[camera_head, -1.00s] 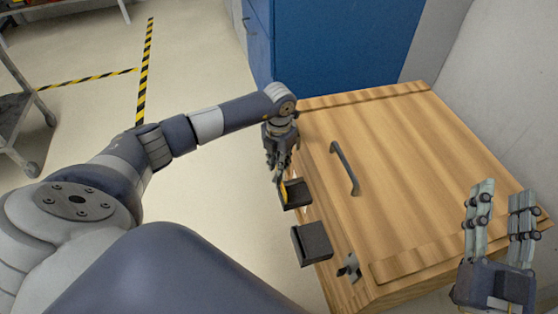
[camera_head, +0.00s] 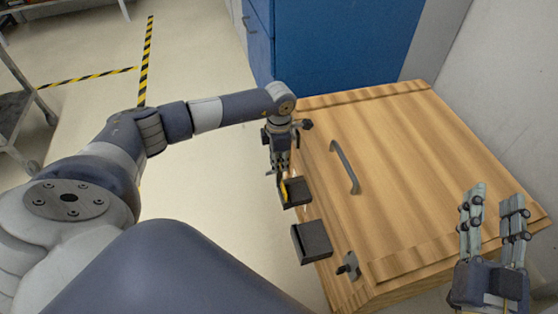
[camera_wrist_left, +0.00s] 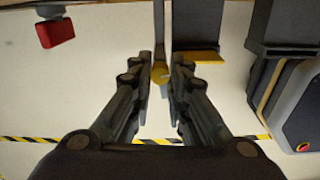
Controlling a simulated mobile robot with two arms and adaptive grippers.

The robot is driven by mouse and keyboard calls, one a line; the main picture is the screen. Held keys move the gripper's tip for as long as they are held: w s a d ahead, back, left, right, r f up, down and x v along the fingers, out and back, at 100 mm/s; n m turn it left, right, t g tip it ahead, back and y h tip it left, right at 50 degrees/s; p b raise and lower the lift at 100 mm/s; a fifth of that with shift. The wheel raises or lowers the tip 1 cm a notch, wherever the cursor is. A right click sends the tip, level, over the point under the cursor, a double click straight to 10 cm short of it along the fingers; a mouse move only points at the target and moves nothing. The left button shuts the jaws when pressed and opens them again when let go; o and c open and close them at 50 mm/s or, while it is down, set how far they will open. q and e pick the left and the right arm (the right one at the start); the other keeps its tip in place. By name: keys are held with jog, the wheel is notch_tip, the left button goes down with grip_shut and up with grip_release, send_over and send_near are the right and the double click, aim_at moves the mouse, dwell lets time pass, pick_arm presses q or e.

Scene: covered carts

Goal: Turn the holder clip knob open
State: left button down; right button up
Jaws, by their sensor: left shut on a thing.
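The holder clip knob is a small yellow piece (camera_head: 284,188) beside a black holder block (camera_head: 297,192) on the left side of the wooden cart box. In the left wrist view the yellow knob (camera_wrist_left: 160,74) sits between the fingertips. My left gripper (camera_head: 282,174) is shut on it, pointing down, and its fingers partly hide it in the head view. The left gripper also shows in the left wrist view (camera_wrist_left: 161,68). My right gripper (camera_head: 495,205) is open and empty above the box's near right corner.
A second black block (camera_head: 312,241) is on the same side, nearer. A blue cabinet (camera_head: 335,45) stands behind. A red object (camera_wrist_left: 55,32) shows in the left wrist view.

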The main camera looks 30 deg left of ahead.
dwell(0.4)
pick_arm(q)
jog(key=c, duration=1.5)
grip_release()
notch_tip(320, 180, up, 12)
